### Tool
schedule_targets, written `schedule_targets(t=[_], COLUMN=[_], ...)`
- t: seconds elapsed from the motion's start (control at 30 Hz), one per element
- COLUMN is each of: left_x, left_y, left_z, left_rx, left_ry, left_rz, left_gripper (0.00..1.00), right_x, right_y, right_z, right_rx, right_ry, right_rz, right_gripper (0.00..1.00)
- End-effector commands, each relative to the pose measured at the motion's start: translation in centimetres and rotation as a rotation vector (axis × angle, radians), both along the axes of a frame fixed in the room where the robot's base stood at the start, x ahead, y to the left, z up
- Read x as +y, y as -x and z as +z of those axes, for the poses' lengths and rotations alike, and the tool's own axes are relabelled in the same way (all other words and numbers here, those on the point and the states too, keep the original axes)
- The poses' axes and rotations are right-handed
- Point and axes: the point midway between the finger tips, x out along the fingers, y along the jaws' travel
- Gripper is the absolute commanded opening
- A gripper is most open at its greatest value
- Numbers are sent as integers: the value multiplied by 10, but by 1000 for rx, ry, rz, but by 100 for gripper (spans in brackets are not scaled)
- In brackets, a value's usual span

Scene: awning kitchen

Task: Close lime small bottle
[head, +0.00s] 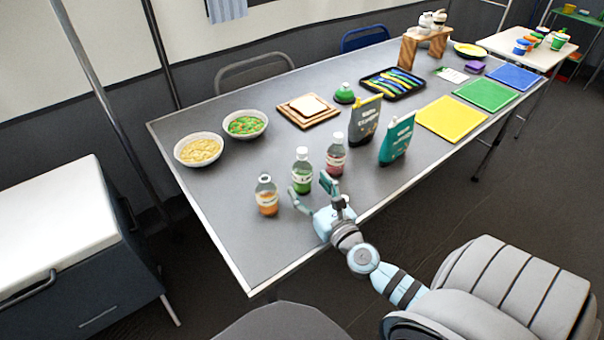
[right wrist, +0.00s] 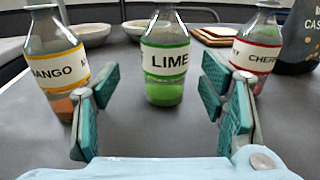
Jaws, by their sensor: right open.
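The lime small bottle (head: 302,180) stands upright on the grey table, between the mango bottle (head: 267,202) and the cherry bottle (head: 336,162). In the right wrist view the lime bottle (right wrist: 165,88) shows its white LIME label and green contents, centred between the fingers. Its top is cut off there. In the head view its top looks whitish, too small to tell how the cap sits. My right gripper (head: 309,192) is open and empty, just in front of the lime bottle, its teal finger pads (right wrist: 160,100) apart on either side. My left gripper is out of view.
The mango bottle (right wrist: 58,65) and cherry bottle (right wrist: 257,55) stand close on either side. A dark pouch (head: 365,121) and a teal pouch (head: 397,140) stand to the right. Two bowls (head: 199,162) (head: 259,136) and wooden boards (head: 323,120) lie behind. The table's front left is clear.

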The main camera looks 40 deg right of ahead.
Motion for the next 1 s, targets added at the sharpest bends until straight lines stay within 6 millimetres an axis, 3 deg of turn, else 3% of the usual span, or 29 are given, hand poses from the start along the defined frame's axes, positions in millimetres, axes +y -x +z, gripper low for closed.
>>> schedule_targets(t=[0.27, 0.6, 0.97, 1.0], left_x=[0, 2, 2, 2], left_y=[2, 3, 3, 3], left_z=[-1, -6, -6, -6], left_rx=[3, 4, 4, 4], left_ry=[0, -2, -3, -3], left_rz=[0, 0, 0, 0], left_gripper=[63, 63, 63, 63], right_x=[-1, -15, -15, -15], right_y=[-3, -47, -50, -49], right_z=[-1, -7, -7, -7], right_rx=[0, 0, 1, 1], right_ry=[0, -2, -1, -1], right_rz=[0, -1, 0, 0], right_gripper=[65, 65, 65, 59])
